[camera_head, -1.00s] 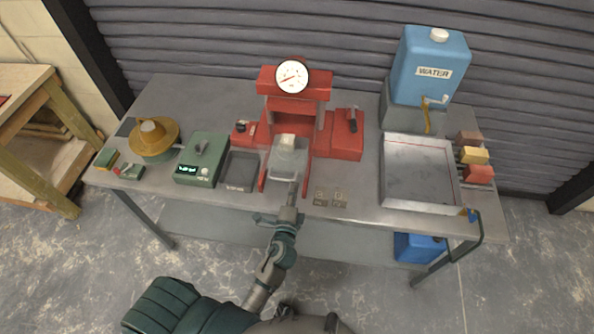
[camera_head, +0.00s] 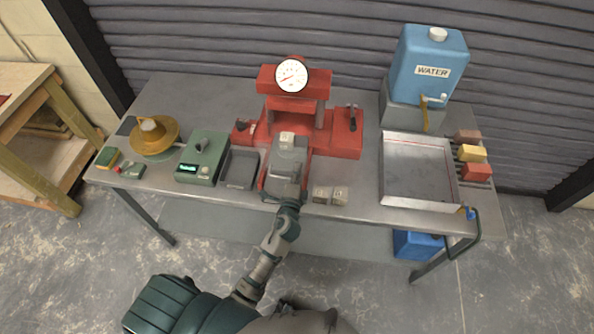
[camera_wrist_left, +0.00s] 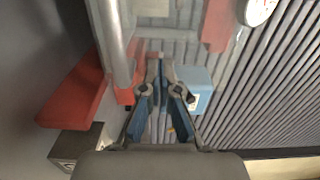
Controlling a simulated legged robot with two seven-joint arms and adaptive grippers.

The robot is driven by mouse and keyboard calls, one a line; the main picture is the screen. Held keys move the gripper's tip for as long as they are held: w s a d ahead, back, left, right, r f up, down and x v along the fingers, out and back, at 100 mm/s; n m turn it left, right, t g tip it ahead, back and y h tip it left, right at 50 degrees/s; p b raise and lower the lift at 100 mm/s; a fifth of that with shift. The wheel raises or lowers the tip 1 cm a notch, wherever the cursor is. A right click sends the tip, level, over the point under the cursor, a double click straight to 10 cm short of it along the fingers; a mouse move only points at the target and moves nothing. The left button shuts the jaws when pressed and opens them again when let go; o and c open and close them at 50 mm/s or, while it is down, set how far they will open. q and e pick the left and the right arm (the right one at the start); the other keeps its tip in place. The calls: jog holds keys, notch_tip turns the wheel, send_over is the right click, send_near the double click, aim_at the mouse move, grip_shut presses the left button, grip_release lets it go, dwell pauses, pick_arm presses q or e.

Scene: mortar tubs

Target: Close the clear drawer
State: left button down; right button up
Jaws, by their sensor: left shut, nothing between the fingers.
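The clear drawer (camera_head: 289,158) shows as a pale grey shape low in the red press (camera_head: 294,88), between its red side rails. A small pale cube (camera_head: 286,139) sits at its back. My left gripper (camera_head: 288,182) is at the drawer's front end, over the table's front edge, and hides part of it. I cannot tell whether they touch. In the left wrist view the two fingers (camera_wrist_left: 163,62) have their tips close together, with nothing between them. My right gripper is in neither view.
Two pale cubes (camera_head: 330,195) lie just right of the drawer. A dark tray (camera_head: 240,168) and green scale (camera_head: 203,158) stand left. A shallow metal tray (camera_head: 420,205) and blue water tank (camera_head: 430,62) are at the right. The table (camera_head: 357,180) is clear between cubes and metal tray.

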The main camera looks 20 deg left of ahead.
pick_arm(q)
jog(key=b+x, duration=0.2)
jog(key=x, duration=1)
jog(key=shift+w+a+f, duration=0.1)
jog(key=shift+w+a, duration=0.05)
jog(key=shift+w, duration=0.05)
jog(key=shift+w+a, duration=0.15)
jog(key=shift+w, duration=0.4)
jog(key=shift+w+a+b, duration=0.1)
jog(key=shift+w+b, duration=0.3)
jog(key=shift+w, duration=0.15)
jog(key=shift+r, duration=0.35)
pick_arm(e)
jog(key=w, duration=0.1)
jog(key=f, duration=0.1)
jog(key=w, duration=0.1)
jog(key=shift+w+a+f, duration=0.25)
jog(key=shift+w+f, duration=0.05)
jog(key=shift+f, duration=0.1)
pick_arm(q)
jog(key=shift+r, duration=0.15)
